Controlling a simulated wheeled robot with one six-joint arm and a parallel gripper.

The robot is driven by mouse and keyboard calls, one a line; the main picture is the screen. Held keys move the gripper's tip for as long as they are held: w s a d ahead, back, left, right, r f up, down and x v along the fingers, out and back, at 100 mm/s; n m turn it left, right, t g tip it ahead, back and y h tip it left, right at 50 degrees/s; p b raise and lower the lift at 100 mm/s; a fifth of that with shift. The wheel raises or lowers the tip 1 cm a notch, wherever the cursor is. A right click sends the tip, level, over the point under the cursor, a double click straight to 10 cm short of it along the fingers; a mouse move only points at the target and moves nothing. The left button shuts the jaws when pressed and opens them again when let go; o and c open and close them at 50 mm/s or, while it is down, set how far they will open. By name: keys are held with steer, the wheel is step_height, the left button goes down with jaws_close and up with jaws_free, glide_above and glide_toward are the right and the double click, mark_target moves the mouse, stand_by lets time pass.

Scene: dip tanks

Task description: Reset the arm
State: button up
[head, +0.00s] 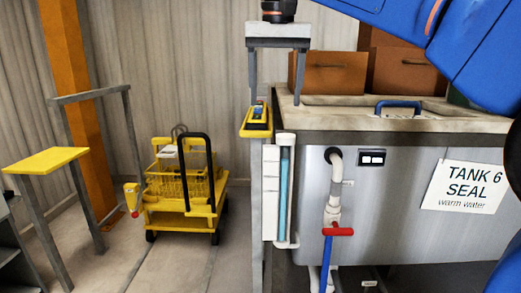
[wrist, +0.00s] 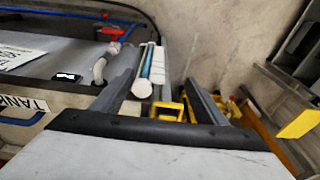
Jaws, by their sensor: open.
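My gripper (wrist: 160,80) shows in the wrist view, with its two dark fingers spread apart. It is open, and I see nothing held between the fingers. Beyond the fingers are the white end of a tube gauge (wrist: 142,89) and part of a yellow cart. In the head view, blue links of my arm (head: 400,22) cross the upper right corner in front of the tank. My gripper is not visible in the head view.
A steel tank (head: 400,215) labelled "TANK 6 SEAL" fills the right, with a red-handled valve (head: 338,231) on its front pipe. A yellow cart (head: 180,215) stands left of it. A yellow-topped stand (head: 46,160) is at far left.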

steer(key=s+d+f, duration=0.4)
steer(key=d+f, duration=0.3)
steer(key=d, duration=0.3)
steer(key=s+d+f+t, duration=0.1)
steer(key=s+d+f, duration=0.4)
steer(key=f, duration=0.5)
steer(key=s+d+f+t, duration=0.1)
steer(key=s+d+f, duration=0.4)
steer(key=f, duration=0.6)
steer(key=s+d+f, duration=0.5)
steer(key=s+f, duration=0.3)
steer(key=f, duration=0.3)
steer(key=shift+s+d+f+t, duration=0.2)
steer(key=shift+s+d+t, duration=0.1)
steer(key=shift+t, duration=0.1)
